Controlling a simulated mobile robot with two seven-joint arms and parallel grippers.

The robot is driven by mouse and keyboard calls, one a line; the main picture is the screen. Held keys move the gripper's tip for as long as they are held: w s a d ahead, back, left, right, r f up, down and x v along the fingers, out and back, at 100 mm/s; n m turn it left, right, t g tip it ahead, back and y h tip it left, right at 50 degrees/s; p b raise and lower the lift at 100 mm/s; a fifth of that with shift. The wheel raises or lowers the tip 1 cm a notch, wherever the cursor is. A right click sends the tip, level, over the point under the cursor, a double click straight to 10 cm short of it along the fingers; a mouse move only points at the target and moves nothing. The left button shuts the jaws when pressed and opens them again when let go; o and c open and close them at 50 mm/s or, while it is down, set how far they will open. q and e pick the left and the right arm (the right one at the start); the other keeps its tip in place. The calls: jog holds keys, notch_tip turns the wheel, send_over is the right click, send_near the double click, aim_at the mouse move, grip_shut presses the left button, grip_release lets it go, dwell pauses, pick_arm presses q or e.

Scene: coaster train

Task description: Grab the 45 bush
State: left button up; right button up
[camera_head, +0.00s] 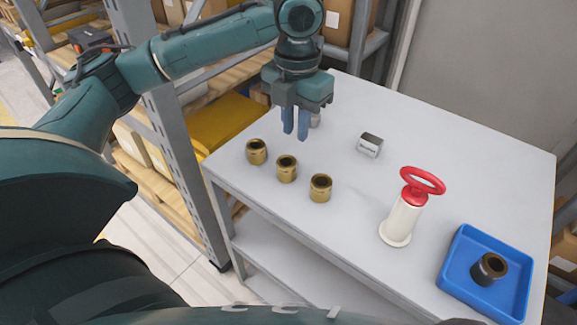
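Three brass bushes stand in a slanting row on the white table: a left one (256,152), a middle one (286,169) and a right one (320,188). No size mark is readable on them, so I cannot tell which is the 45 bush. A darker bush (489,269) sits in the blue tray (456,284) at the right. My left gripper (296,136) points down over the table, behind the brass row. Its blue fingers are a little apart with nothing seen between them. My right gripper is out of view.
A white cylinder with a red ring handle (402,220) stands between the brass row and the tray. A small silver block (370,145) lies farther back. A small greyish thing (315,119) is partly hidden behind my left gripper. The table's back right is clear.

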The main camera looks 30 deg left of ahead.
pick_arm(q)
send_over(292, 164)
jog(key=f, duration=0.4)
jog(key=shift+w+d, duration=0.15)
jog(key=shift+d, duration=0.05)
jog(key=f, duration=0.5)
jog(key=shift+s+a+b, duration=0.15)
jog(key=shift+s+b, duration=0.05)
jog(key=shift+b, duration=0.1)
jog(key=shift+c, duration=0.2)
grip_shut()
